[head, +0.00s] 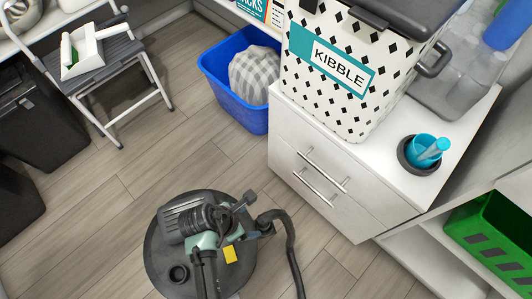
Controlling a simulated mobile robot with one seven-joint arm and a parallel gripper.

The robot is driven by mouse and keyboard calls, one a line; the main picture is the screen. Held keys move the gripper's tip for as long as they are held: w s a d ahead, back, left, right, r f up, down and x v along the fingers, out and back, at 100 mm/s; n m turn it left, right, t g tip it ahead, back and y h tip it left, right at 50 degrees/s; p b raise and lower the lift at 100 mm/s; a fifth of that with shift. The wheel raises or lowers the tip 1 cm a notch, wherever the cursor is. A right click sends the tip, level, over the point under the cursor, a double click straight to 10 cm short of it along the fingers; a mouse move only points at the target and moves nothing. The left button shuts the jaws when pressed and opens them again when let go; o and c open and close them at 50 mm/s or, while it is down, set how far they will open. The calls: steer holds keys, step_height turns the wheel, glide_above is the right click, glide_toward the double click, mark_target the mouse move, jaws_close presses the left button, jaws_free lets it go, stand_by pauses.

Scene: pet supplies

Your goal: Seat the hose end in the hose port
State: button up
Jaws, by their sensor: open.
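A dark round canister machine with a grey-green top and a yellow label (230,254) stands on the floor at the bottom centre of the head view. A round dark opening, which looks like the hose port (178,273), is on its lid at the lower left. A dark ribbed hose (290,250) arcs from the machine's right side down past the picture's bottom edge. I cannot make out its free end or whether it meets the port. I do not make out my gripper in this view.
A white drawer cabinet (330,190) stands right of the machine, bearing a kibble bin (345,85) and a cup in a dark bowl (418,155). A blue tub (232,95) is behind. A grey folding step (105,65) is at upper left. The floor (100,220) to the left is clear.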

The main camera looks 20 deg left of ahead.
mark_target(262, 222)
steer(key=b+x, duration=0.1)
steer(key=x, duration=0.1)
steer(key=b+x, duration=0.1)
steer(key=x, duration=0.2)
steer(key=b+x, duration=0.1)
steer(key=x, duration=0.1)
steer(key=shift+s+f+b, duration=0.25)
steer(key=shift+b, duration=0.15)
steer(key=shift+b+x, duration=1.75)
steer(key=shift+x, duration=1.1)
steer(key=shift+r, duration=0.15)
steer(key=shift+c, duration=0.2)
jaws_close()
